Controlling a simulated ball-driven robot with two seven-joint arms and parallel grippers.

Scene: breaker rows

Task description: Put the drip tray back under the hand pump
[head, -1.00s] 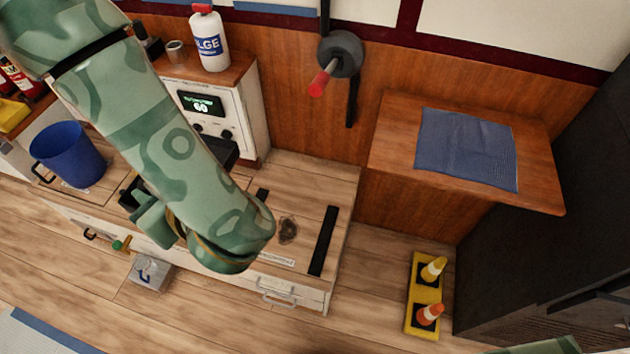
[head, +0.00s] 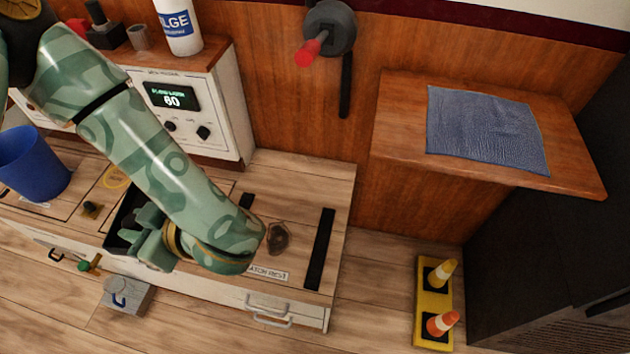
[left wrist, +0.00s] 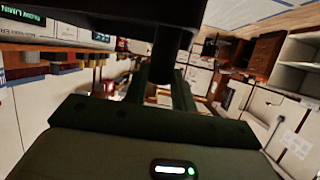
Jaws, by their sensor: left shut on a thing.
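My left gripper (head: 146,232) is low over the wooden bench top (head: 300,185), shut on a black tray (head: 122,212), which looks to be the drip tray. My forearm hides much of the tray, and I cannot tell whether it touches the bench. In the left wrist view the dark tray (left wrist: 105,14) crosses the top, at the gripper's fingers (left wrist: 160,88). My right gripper is out of view.
A blue bucket (head: 32,168) stands on the bench at left. A white control unit (head: 205,115) carries a bottle (head: 180,25) and a can. A wall shelf (head: 400,130) holds a blue mat (head: 485,132). A yellow cone holder (head: 433,300) stands on the floor.

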